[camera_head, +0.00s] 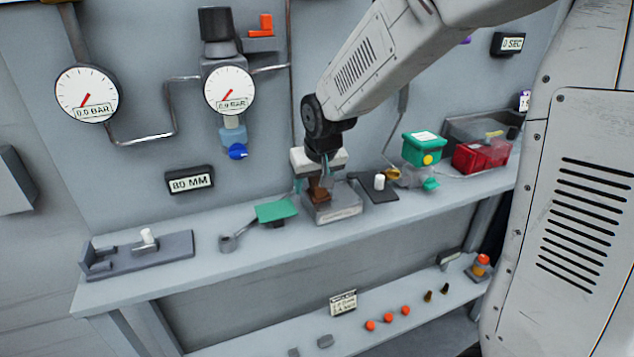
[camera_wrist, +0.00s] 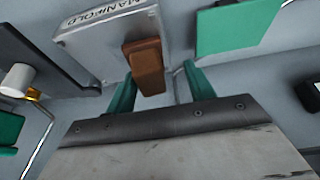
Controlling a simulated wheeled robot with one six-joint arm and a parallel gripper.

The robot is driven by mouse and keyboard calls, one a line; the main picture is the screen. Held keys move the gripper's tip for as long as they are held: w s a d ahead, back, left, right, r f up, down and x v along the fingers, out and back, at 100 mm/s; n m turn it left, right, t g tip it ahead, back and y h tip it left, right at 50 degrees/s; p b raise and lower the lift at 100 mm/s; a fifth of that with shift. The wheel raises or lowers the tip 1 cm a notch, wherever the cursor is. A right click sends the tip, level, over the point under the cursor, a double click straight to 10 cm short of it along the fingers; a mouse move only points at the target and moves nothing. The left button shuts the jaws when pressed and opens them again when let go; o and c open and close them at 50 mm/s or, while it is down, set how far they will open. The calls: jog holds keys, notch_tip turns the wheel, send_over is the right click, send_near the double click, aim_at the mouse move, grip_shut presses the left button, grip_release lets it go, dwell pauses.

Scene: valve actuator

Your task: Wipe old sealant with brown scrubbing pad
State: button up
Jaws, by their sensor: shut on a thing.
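The brown scrubbing pad (camera_head: 319,192) is a small block at the end of my arm. In the wrist view the pad (camera_wrist: 148,66) sits between the green fingers of my gripper (camera_wrist: 159,74), which is shut on it. The pad overlaps the edge of a grey block marked MANIFOLD (camera_wrist: 100,38). In the head view my gripper (camera_head: 318,178) is right over this manifold block (camera_head: 336,212) on the bench. I cannot tell whether the pad touches its face. No sealant can be made out; the pad and my gripper cover part of the block.
A green plate (camera_head: 277,210) lies left of the manifold on the bench (camera_head: 210,262). A dark plate with a white cylinder (camera_head: 379,182) stands close on the right. A green-topped actuator (camera_head: 425,147) and a red bin (camera_head: 482,155) are farther right. Pipes and gauges line the wall behind.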

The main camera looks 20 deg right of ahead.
jog(key=shift+a+r, duration=0.35)
jog(key=shift+r, duration=0.2)
jog(key=shift+c, duration=1.4)
jog(key=shift+w+a+r, duration=0.1)
jog(key=shift+w+r, duration=0.05)
jog(key=shift+r, duration=0.2)
notch_tip(320, 180, up, 2)
jog(key=shift+r, duration=0.25)
grip_shut()
jog(key=shift+d+r, duration=0.25)
jog(key=shift+r, duration=0.25)
jog(key=shift+r, duration=1.5)
